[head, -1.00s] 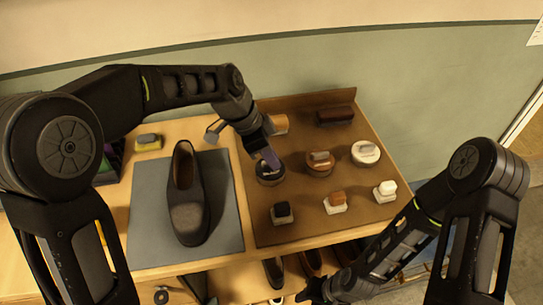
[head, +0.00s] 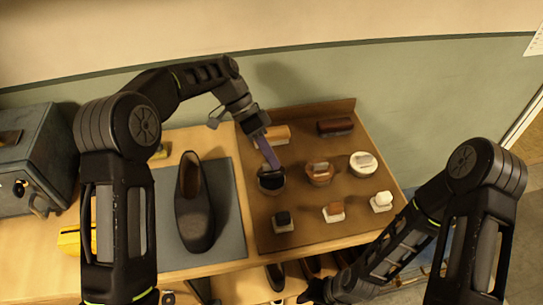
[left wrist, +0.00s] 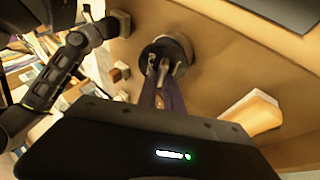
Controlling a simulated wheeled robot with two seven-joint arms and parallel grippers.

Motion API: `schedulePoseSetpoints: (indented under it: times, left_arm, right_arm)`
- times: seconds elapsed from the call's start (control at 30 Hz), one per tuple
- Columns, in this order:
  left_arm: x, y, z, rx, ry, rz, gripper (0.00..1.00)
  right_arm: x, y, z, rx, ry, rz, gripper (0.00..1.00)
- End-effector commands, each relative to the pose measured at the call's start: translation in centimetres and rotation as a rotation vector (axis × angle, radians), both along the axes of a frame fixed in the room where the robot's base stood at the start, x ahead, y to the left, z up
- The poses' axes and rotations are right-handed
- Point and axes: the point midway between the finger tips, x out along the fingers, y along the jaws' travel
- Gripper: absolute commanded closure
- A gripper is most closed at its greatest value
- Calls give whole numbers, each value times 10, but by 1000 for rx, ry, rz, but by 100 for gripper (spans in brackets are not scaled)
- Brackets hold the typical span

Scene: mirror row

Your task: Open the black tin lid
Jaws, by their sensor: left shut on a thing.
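The black tin (head: 271,186) stands on the brown tray (head: 300,234), left of a brown tin (head: 320,176) and a white tin (head: 364,168). My left gripper (head: 272,166) reaches down to it from behind and is shut on its dark lid. In the left wrist view, the fingertips (left wrist: 163,72) meet at the dark top of the tin (left wrist: 177,43). The fingers partly hide the lid, and I cannot tell whether it is raised off the tin. My right gripper (head: 318,291) is low at the front edge, with its jaws unclear.
Black, brown and white applicator brushes (head: 333,213) stand in front of the tins. A tan brush (head: 277,134) and a dark red brush (head: 335,126) lie behind. A dark shoe (head: 194,205) rests on a grey mat (head: 230,235). A grey box (head: 35,160) stands far left.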

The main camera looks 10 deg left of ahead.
Motion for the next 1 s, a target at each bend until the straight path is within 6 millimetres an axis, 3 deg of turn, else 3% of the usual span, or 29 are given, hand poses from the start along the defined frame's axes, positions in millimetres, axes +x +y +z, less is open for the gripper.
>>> schedulePoseSetpoints:
  times: [0.07,0.1,0.33,1.0]
  left_arm:
    - [1,0,0,-2,-2,2,100]
    - [1,0,0,-1,-2,2,86]
    - [0,0,0,0,-2,0,67]
    - [-4,-2,-2,20,-62,-3,67]
  right_arm:
    - [0,0,0,0,0,0,64]
    - [0,0,0,0,0,0,64]
    - [0,0,0,1,0,0,64]
    - [0,0,-10,1,-1,1,64]
